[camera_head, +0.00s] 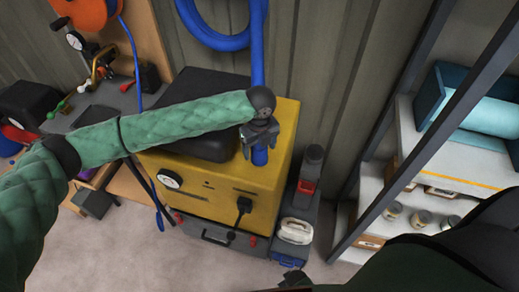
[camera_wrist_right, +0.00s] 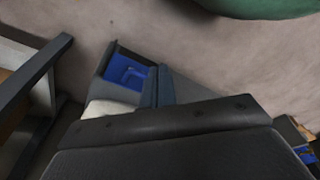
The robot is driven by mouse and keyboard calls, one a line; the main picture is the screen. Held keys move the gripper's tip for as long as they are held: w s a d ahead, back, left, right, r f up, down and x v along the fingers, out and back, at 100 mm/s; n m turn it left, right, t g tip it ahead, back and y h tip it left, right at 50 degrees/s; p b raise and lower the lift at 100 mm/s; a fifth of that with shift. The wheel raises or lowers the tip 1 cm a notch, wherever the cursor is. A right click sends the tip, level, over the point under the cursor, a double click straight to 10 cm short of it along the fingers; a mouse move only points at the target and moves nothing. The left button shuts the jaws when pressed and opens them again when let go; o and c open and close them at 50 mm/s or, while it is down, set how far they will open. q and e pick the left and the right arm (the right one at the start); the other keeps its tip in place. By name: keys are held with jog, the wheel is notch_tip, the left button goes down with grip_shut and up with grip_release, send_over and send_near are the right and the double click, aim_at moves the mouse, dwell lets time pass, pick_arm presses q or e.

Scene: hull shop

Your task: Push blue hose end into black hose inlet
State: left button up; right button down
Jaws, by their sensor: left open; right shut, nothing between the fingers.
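The blue hose (camera_head: 258,45) hangs down from a coil on the wall, and its lower end (camera_head: 260,157) shows just below my left gripper (camera_head: 260,135). My left gripper is open, with its fingers about the hose near that end, over the right part of the yellow machine (camera_head: 202,198). I cannot tell whether the fingers touch the hose. A black fitting (camera_head: 244,205) with a cable sits on the machine's front; I cannot tell if it is the black hose inlet. My right gripper (camera_wrist_right: 157,88) is shut and empty, low over the floor, away from the hose.
A black case (camera_head: 200,85) lies on the machine's top. A grey bottle with a red part (camera_head: 308,175) and a white container (camera_head: 296,230) stand right of it. A shelf rack (camera_head: 390,170) with cans is at the right. The floor in front is clear.

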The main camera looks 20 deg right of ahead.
pick_arm(q)
jog(key=shift+f, duration=0.8)
pick_arm(e)
jog(key=shift+s+d+f, duration=0.25)
jog(key=shift+f, duration=0.35)
pick_arm(q)
jog(key=c, duration=1)
pick_arm(e)
jog(key=shift+d, duration=0.1)
pick_arm(q)
jog(key=shift+r, duration=0.1)
